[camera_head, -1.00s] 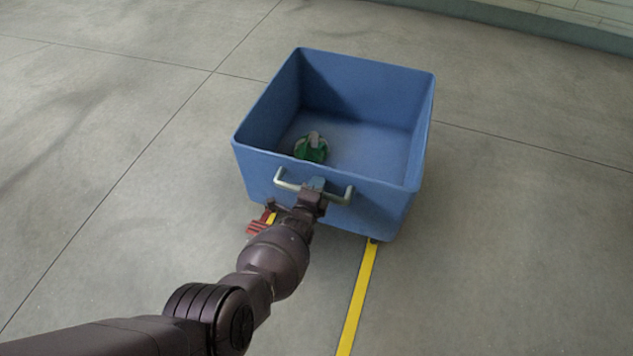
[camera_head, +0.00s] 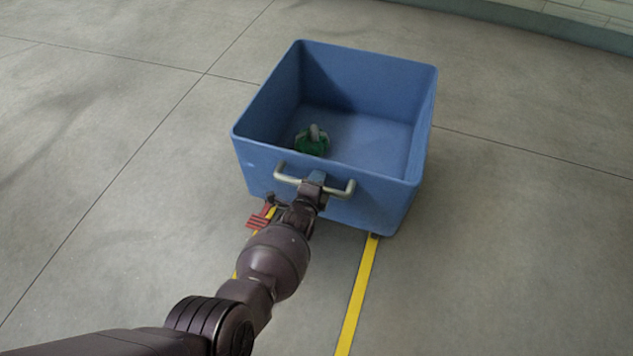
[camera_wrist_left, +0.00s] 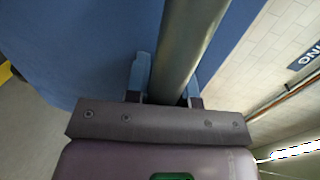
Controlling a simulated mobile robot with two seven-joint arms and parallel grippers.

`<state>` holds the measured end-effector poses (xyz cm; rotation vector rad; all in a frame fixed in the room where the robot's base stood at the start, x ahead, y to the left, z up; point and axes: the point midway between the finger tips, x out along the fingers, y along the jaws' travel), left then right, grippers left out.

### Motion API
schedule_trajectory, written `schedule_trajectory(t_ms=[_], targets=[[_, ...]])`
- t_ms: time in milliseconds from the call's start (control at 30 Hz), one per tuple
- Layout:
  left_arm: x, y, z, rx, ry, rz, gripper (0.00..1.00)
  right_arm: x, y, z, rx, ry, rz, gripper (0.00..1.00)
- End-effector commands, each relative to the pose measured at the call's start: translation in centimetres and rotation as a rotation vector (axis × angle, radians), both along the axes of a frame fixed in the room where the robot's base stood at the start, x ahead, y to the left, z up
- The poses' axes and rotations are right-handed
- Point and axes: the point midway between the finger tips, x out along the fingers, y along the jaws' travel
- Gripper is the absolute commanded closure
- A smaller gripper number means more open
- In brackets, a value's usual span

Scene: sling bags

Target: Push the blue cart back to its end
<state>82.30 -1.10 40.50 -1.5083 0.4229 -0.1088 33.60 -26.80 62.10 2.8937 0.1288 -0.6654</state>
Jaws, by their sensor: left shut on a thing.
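The blue cart (camera_head: 400,205) is an open-topped box standing on the floor ahead of me. A metal bar handle (camera_head: 340,190) is fixed to its near wall. My left gripper (camera_head: 316,178) is shut on this handle near its middle. In the left wrist view the handle (camera_wrist_left: 188,45) runs between the two fingers of the gripper (camera_wrist_left: 165,85), with the cart's blue wall (camera_wrist_left: 75,40) behind. A green sling bag (camera_head: 311,142) with a grey part lies inside the cart, towards its near left. My right gripper is not in view.
Yellow floor lines (camera_head: 358,290) run towards the cart from the near side. A red object (camera_head: 261,217) sits low by the cart's near left corner, partly hidden by my arm. Grey floor is clear around the cart, and a wall base (camera_head: 560,22) runs along the back.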

Motion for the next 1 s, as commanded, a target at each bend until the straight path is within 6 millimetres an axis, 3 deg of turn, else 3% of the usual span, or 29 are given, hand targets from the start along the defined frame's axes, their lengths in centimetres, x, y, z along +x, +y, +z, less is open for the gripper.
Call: schedule_trajectory(t_ms=[33, 333, 367, 500, 1000], targets=[[-0.47, -1.34, 0.02, -0.004, 0.003, -0.017, 1.00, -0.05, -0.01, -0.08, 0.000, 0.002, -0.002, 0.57], [-0.41, -1.35, 0.12, -0.005, 0.001, -0.017, 1.00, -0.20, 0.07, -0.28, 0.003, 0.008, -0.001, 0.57], [-0.41, -1.35, 0.13, -0.005, 0.001, -0.017, 0.74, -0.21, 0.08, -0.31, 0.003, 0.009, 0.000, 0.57], [-0.30, -1.17, 0.18, -0.004, 0.000, -0.014, 0.52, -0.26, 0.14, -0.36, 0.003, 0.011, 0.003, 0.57], [-0.85, -0.43, 0.53, -0.005, -0.003, -0.007, 0.52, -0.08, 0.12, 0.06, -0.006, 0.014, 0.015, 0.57]])
